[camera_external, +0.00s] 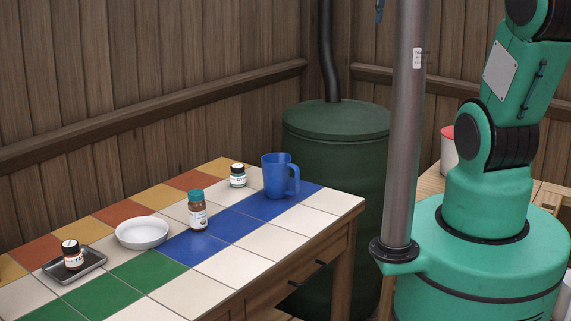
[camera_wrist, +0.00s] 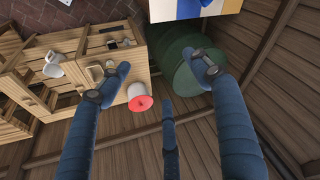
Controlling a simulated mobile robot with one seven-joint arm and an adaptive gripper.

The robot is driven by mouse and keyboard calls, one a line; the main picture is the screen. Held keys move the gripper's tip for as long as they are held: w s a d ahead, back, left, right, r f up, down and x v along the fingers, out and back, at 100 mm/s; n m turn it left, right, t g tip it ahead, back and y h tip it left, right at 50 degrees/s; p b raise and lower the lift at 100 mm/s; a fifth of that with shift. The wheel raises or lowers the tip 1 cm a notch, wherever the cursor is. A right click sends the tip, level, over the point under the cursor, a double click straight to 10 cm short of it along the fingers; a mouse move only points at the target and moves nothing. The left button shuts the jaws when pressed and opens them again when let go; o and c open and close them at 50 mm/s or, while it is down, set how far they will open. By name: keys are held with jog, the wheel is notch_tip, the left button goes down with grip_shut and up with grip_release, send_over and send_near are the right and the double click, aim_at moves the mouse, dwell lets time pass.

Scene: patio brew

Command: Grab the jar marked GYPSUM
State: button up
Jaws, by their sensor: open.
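Three small jars stand on the tiled table (camera_external: 262,240) in the external view. A white jar with a black lid (camera_external: 238,176) is at the back, left of the blue mug; its label is too small to read surely. A brown jar with a teal lid (camera_external: 197,211) stands in the middle, its label unreadable. A dark jar with a black lid (camera_external: 73,256) sits on a small metal tray, its label seeming to begin "TA". My gripper (camera_wrist: 162,82) shows in the wrist view with blue fingers spread open and empty, away from these jars. It is out of the external view.
A white bowl (camera_external: 142,233) and a blue mug (camera_external: 275,178) stand among the jars. A green barrel (camera_external: 336,150) is behind the table's right end. A vertical metal pole (camera_external: 404,130) stands in front. A red-lidded white container (camera_wrist: 139,98) is on the wooden shelf unit.

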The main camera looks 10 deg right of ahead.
jog(key=w+a+f+m+g+p, duration=0.1)
jog(key=w+a, duration=0.3)
jog(key=w, duration=0.3)
jog(key=w+a+f, duration=0.2)
jog(key=w+a, duration=0.2)
jog(key=w, duration=0.4)
jog(key=m+g+p, duration=0.3)
jog(key=m, duration=0.1)
send_over(241, 165)
notch_tip(241, 165, down, 36)
jog(key=shift+s, duration=0.15)
jog(key=shift+f, duration=0.1)
jog(key=shift+f+b, duration=0.3)
jog(key=shift+f, duration=3.95)
jog(key=shift+f, duration=0.1)
jog(key=shift+f, duration=2.5)
